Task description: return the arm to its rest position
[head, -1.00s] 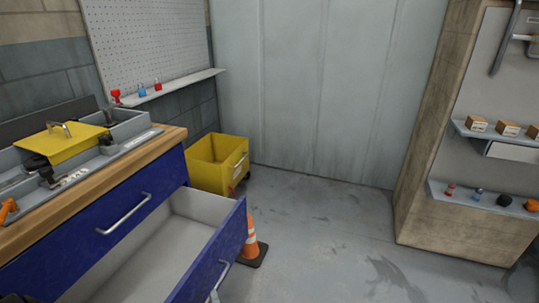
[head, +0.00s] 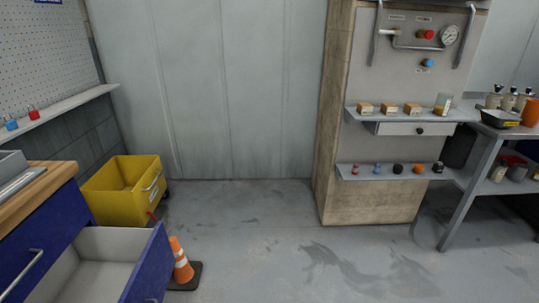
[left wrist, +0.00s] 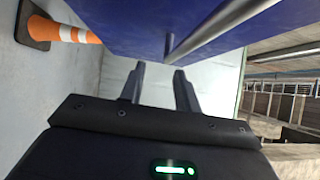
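My left gripper (left wrist: 160,85) shows in the left wrist view with its two dark fingers apart and nothing between them. A blue drawer front (left wrist: 120,20) with a grey bar handle (left wrist: 220,30) fills the top of that view, beyond the fingers; I cannot tell the exact gap. In the head view the blue drawer (head: 150,265) stands pulled out at the lower left, and its visible inside is empty. Neither gripper shows in the head view. My right gripper is in no frame.
An orange and white cone (head: 181,262) stands on the floor beside the open drawer. A yellow bin (head: 125,188) is behind it. A shelf unit (head: 385,190) and a grey table (head: 490,140) stand at the right. The floor (head: 270,240) between is clear.

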